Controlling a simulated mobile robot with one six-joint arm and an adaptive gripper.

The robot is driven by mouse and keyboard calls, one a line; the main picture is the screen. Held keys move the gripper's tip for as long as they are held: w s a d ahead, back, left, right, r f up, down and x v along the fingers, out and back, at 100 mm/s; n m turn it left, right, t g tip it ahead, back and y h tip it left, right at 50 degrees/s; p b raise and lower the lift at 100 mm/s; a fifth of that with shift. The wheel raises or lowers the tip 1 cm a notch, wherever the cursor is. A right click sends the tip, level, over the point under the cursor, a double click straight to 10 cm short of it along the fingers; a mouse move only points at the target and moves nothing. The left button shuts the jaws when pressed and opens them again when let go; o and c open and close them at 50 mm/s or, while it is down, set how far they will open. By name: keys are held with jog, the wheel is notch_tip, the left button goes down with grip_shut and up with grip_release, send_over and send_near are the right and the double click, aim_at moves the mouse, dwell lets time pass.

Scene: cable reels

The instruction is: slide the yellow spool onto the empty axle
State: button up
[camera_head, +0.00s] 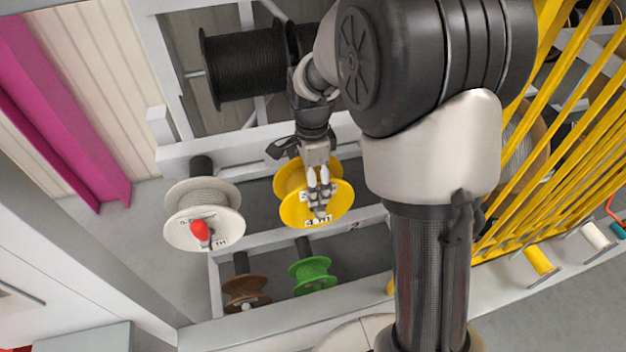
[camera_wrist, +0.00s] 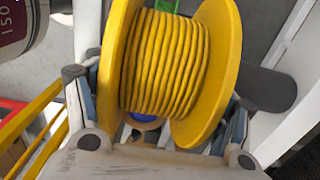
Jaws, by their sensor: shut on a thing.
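The yellow spool (camera_head: 291,186) hangs in front of the rack in the head view, with a label on its near flange. My gripper (camera_head: 319,197) is shut on it, partly covering its front. In the wrist view the spool (camera_wrist: 165,62) fills the middle, its yellow windings between two flanges and a finger at each side. A dark rounded axle stub (camera_wrist: 265,88) sticks out beside its right flange, roughly in line with the spool. I cannot tell whether the stub enters the spool. Behind the spool in the head view the axle is hidden.
A white reel (camera_head: 190,197) with a red tip sits left on the rack. A brown reel (camera_head: 246,290) and a green spool (camera_head: 313,271) sit below. A large black reel (camera_head: 243,65) is above. Yellow bars (camera_head: 565,120) close off the right side.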

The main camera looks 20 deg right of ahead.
jog(key=shift+w+f, duration=0.15)
jog(key=shift+w, duration=0.3)
dwell(0.3)
jog(key=o, duration=1.6)
jog(key=shift+w, duration=0.25)
jog(key=shift+s+f, duration=0.2)
